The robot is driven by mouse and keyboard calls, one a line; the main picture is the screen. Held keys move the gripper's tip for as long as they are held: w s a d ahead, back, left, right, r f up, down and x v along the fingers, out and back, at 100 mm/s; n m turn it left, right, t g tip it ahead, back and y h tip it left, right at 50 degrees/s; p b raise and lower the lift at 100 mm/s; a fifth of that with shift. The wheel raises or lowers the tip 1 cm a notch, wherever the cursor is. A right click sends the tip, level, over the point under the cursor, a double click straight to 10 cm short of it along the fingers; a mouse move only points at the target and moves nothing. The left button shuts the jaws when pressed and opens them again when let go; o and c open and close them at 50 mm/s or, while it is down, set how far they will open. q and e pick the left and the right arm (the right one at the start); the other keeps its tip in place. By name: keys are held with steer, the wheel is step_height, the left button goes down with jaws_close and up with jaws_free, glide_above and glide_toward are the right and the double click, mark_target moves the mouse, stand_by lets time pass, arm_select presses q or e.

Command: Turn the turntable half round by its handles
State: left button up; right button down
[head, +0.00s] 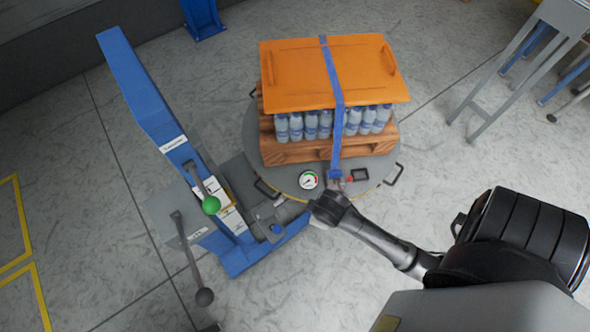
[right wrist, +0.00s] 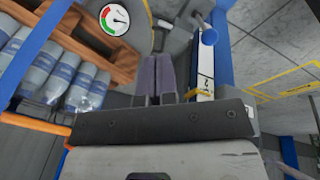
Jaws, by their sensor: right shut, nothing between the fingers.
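The round grey turntable (head: 290,186) carries the strapped load. In the head view a dark handle (head: 266,189) stands at its lower left rim, another handle (head: 394,175) at its lower right rim, and part of one at its upper left. My left gripper is out of view.
A wooden pallet (head: 286,152) bears bottles (head: 311,125) under an orange cover (head: 300,77) with a blue strap (head: 337,110). A gauge (head: 308,180) sits near the front rim. A blue frame (head: 145,90) with a green-knobbed lever (head: 210,205) stands at left. A grey table (head: 560,18) is at upper right.

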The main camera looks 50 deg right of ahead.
steer(key=w+d+f+m+g+h+b, duration=0.1)
steer(key=w+d+f+g+h+b, duration=0.15)
steer(key=w+d+f+b, duration=0.4)
steer(key=w+d+f+m+g+h+b, duration=0.1)
steer(key=w+d+f+g+b, duration=0.3)
steer(key=w+d, duration=0.45)
steer(key=w+a+n+g+y+b, duration=0.1)
steer(key=w+a+n+b, duration=0.15)
steer(key=w+b, duration=0.35)
steer(key=w+a+n+g+y+b, duration=0.1)
steer(key=w+a+n+b, duration=0.2)
steer(key=w, duration=0.4)
steer(key=s+d+f+m+b, duration=0.1)
steer(key=s+d+f+b, duration=0.2)
steer(key=s+f, duration=0.5)
steer(key=shift+d+f, duration=0.2)
steer(key=shift+f, duration=0.6)
